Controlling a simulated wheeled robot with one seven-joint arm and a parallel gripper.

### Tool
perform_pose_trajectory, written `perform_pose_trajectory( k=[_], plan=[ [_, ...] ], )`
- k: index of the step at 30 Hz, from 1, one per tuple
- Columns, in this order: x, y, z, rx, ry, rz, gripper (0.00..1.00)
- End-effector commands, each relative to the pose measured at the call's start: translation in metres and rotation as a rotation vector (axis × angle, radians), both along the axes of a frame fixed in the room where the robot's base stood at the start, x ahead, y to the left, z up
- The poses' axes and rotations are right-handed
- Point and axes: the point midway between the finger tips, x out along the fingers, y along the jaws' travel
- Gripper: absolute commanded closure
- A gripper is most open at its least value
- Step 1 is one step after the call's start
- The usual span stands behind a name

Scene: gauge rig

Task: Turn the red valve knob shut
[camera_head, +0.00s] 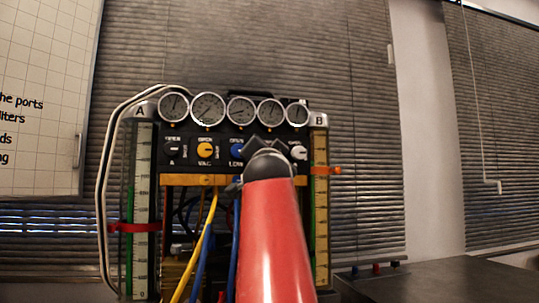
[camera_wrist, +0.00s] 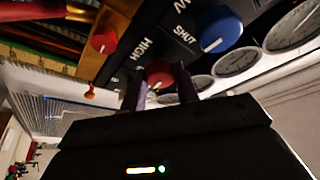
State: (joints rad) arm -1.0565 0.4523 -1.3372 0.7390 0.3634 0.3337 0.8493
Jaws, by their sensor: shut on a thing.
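The red valve knob (camera_wrist: 159,72) shows in the wrist view on the dark panel, beside the lettering HIGH. My gripper (camera_wrist: 161,84) has one finger on each side of it and is shut on it. The fingers partly cover the knob, and I cannot make out its pointer. In the head view my gripper (camera_head: 265,146) is at the panel's knob row, right of the blue knob (camera_head: 237,150). My arm hides the red knob there. The blue knob also shows in the wrist view (camera_wrist: 221,30), near the word SHUT.
A yellow knob (camera_head: 205,150) and a white knob (camera_head: 298,152) share the panel. Several round gauges (camera_head: 208,108) sit above. Scaled columns A (camera_head: 143,210) and B (camera_head: 320,215) flank the rig. Yellow and blue hoses (camera_head: 208,240) hang below. A dark table (camera_head: 440,280) stands at right.

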Motion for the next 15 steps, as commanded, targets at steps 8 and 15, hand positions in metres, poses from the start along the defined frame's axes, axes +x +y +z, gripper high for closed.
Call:
perform_pose_trajectory(
  k=[8,15],
  plan=[
    [0.0001,0.0018,0.0009,0.113,0.032,0.002,0.92],
    [0.0001,0.0015,0.0005,0.146,0.043,0.002,0.92]
  ],
)
